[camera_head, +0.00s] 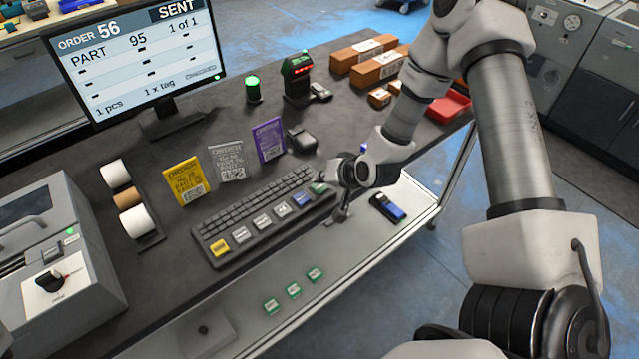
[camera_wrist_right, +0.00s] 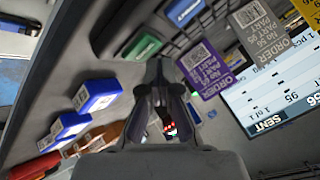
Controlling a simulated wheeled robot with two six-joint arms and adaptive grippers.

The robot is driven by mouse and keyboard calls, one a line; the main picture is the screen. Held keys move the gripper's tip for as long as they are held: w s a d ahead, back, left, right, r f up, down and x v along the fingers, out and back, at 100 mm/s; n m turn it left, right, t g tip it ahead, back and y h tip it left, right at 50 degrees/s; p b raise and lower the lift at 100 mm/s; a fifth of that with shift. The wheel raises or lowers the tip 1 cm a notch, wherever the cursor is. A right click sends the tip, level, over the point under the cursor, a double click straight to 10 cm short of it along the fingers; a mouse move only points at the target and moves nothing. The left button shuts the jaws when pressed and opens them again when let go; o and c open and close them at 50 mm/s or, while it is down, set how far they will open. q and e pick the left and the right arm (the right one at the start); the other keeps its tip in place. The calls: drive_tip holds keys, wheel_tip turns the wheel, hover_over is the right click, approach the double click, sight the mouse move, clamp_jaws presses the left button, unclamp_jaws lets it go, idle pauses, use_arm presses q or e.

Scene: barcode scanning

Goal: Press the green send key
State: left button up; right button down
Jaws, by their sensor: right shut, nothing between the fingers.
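The green send key (camera_head: 318,188) is at the right end of the keyboard's (camera_head: 262,208) front row of large coloured keys, next to a blue key (camera_head: 300,197). In the right wrist view the green key (camera_wrist_right: 143,47) shows just left of the fingertips. My right gripper (camera_head: 342,216) is shut and empty, pointing down beside the keyboard's right end. Its closed fingers also show in the right wrist view (camera_wrist_right: 160,68). I cannot tell whether they touch anything. The monitor (camera_head: 135,55) reads "ORDER 56", "PART 95", "1 of 1" and "SENT". My left gripper is not in view.
Yellow (camera_head: 184,182), grey (camera_head: 226,160) and purple (camera_head: 268,141) order cards stand behind the keyboard. Brown boxes (camera_head: 364,54) and a red tray (camera_head: 448,104) are at the back right. A grey machine (camera_head: 60,265) stands left.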

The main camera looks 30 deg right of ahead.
sight(322, 189)
drive_tip(key=shift+r, duration=0.15)
wheel_tip(322, 189, up, 5)
drive_tip(key=p, duration=0.4)
idle(0.5)
idle(0.4)
drive_tip(key=shift+s+f, duration=0.1)
drive_tip(key=shift+f, duration=0.1)
drive_tip(key=s+a+f+n+g, duration=0.25)
drive_tip(key=s+f, duration=0.25)
drive_tip(key=s, duration=0.4)
drive_tip(key=s+a+f+n+g+h, duration=0.1)
drive_tip(key=s+a+f+n+g, duration=0.15)
drive_tip(key=s+f, duration=0.4)
drive_tip(key=s+a+f+n+g, duration=0.1)
drive_tip(key=s+a+f+g, duration=0.25)
drive_tip(key=s, duration=0.75)
wheel_tip(322, 189, down, 8)
drive_tip(key=b, duration=0.8)
drive_tip(key=shift+s+r+n+h, duration=0.2)
drive_tip(key=shift+s+n+h, duration=0.1)
drive_tip(key=shift+s, duration=0.15)
